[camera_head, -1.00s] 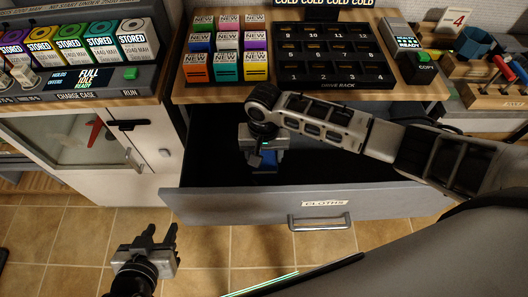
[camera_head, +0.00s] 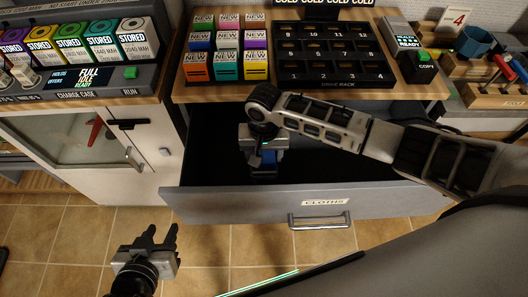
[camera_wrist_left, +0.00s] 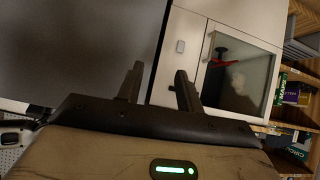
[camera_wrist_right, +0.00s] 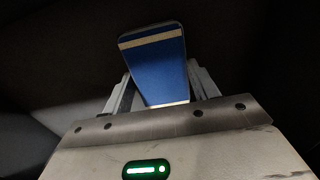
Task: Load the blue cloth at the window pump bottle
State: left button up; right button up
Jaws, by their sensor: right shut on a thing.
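The blue cloth (camera_wrist_right: 156,62) looks like a flat blue piece with a pale stripe near its far end, in the right wrist view. My right gripper (camera_wrist_right: 159,92) is shut on it, with one finger on each side. In the head view my right gripper (camera_head: 263,166) points down inside the open drawer (camera_head: 250,205) labelled CLOTHS; the cloth is mostly hidden in shadow there. My left gripper (camera_head: 155,238) is open and empty, low in front of the cabinet; it also shows in the left wrist view (camera_wrist_left: 160,84). No window or pump bottle is in view.
The drawer front with its handle (camera_head: 320,222) stands out from the counter. Above it are several small boxes (camera_head: 228,48) and a drive rack (camera_head: 330,62). A charge case (camera_head: 85,85) is at left. A glass-fronted cabinet (camera_head: 80,140) is left of the drawer.

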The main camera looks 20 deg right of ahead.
jog(key=shift+f+p, duration=0.1)
jog(key=shift+p, duration=0.25)
dwell(0.8)
jog(key=shift+s, duration=0.1)
dwell(0.3)
notch_tip(320, 180, up, 3)
jog(key=p, duration=0.3)
jog(key=shift+f, duration=0.1)
jog(key=shift+r+p, duration=0.6)
jog(key=shift+r, duration=1.55)
